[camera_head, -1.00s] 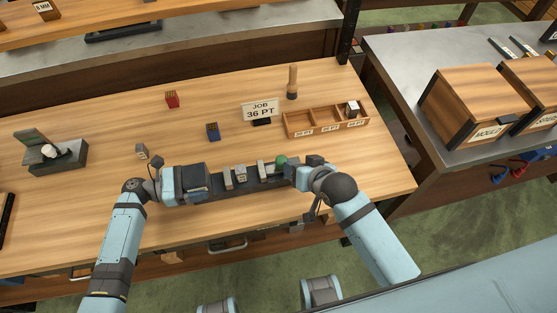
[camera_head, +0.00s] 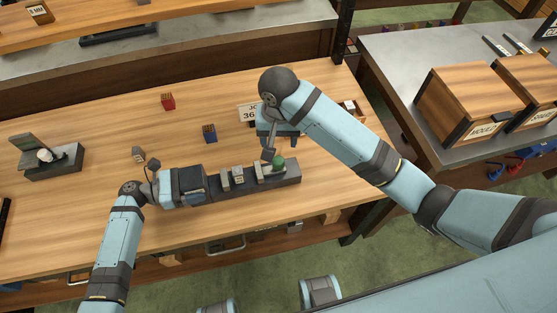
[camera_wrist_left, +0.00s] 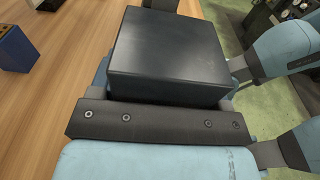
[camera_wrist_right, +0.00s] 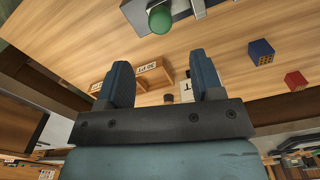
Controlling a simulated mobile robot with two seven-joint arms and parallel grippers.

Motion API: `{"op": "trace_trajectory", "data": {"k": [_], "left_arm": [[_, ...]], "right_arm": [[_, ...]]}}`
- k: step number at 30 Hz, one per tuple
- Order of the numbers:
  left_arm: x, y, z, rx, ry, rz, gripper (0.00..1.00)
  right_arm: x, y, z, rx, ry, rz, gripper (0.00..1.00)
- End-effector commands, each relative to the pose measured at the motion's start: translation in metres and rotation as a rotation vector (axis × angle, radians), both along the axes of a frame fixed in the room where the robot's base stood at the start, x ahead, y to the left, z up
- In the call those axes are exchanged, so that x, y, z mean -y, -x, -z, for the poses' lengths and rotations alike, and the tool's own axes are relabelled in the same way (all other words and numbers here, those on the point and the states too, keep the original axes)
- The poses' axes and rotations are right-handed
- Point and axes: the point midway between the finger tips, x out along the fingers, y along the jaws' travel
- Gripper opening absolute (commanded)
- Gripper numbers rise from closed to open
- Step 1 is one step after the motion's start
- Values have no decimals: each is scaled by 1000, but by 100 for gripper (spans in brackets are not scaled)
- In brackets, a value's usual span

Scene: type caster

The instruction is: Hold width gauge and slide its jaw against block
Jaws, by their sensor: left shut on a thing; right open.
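The width gauge is a dark bar (camera_head: 290,176) lying along the table's front. It carries a pale fixed jaw (camera_head: 226,181), a small marked block (camera_head: 238,175), a pale sliding jaw (camera_head: 259,171) and a green knob (camera_head: 278,161). A gap shows between block and sliding jaw. My left gripper (camera_head: 192,181) is shut on the gauge's left end; the left wrist view shows a dark box-shaped part (camera_wrist_left: 168,55) between the fingers. My right gripper (camera_wrist_right: 162,82) is open and empty, beyond the gauge's right part. The knob also shows in the right wrist view (camera_wrist_right: 159,20).
My right arm partly hides the job card (camera_head: 246,114) and most of the divided tray. A grey device (camera_head: 55,162) stands at the left.

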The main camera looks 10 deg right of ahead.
Motion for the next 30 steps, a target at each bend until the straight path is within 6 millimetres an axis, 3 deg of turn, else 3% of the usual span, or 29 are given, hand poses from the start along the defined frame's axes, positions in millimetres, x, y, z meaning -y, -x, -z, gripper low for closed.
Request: {"op": "trace_trajectory", "data": {"k": [9,15,21,29,30], "left_arm": [[0,0,0,0,0,-1,46],[0,0,0,0,0,-1,46],[0,0,0,0,0,-1,46],[0,0,0,0,0,-1,46],[0,0,0,0,0,-1,46]], "right_arm": [[0,1,63,-2,0,-2,60],[0,1,94,0,0,-2,60],[0,0,108,2,-3,-2,60],[0,0,109,2,-3,-2,60],[0,0,109,2,-3,-2,56]]}}
